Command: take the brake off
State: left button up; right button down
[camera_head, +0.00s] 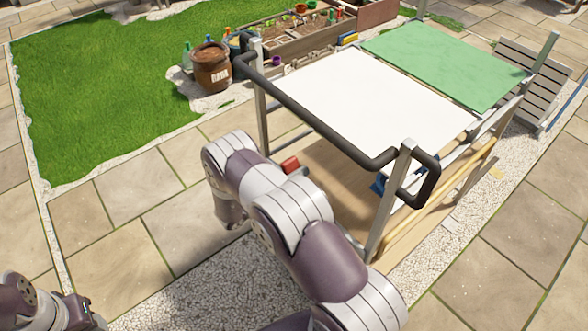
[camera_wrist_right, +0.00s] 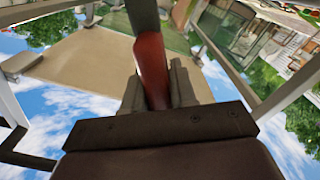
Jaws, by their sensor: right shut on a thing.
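The trolley has a white top panel (camera_head: 370,100), a green top panel (camera_head: 445,62) and a black push handle (camera_head: 320,125). A red piece (camera_head: 290,164), which looks like the brake lever's grip, shows beside my right arm below the handle. In the right wrist view, my right gripper (camera_wrist_right: 156,90) is shut on the red grip (camera_wrist_right: 151,65) of a dark lever. In the head view my right arm hides its fingers. Part of my left arm shows at the bottom left corner; its finger state is unclear.
A brown pot (camera_head: 211,68) and bottles stand on the lawn's edge behind the trolley, near a wooden planter (camera_head: 300,35). A slatted panel (camera_head: 527,90) stands at the right. Paving (camera_head: 130,185) left of the trolley is clear.

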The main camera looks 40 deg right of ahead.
jog(key=shift+f, duration=0.15)
jog(key=c, duration=1)
grip_release()
jog(key=shift+w, duration=0.2)
jog(key=shift+a, duration=0.1)
jog(key=shift+a, duration=0.25)
jog(key=s+a+b, duration=0.1)
jog(key=a+b, duration=0.1)
jog(key=a, duration=1)
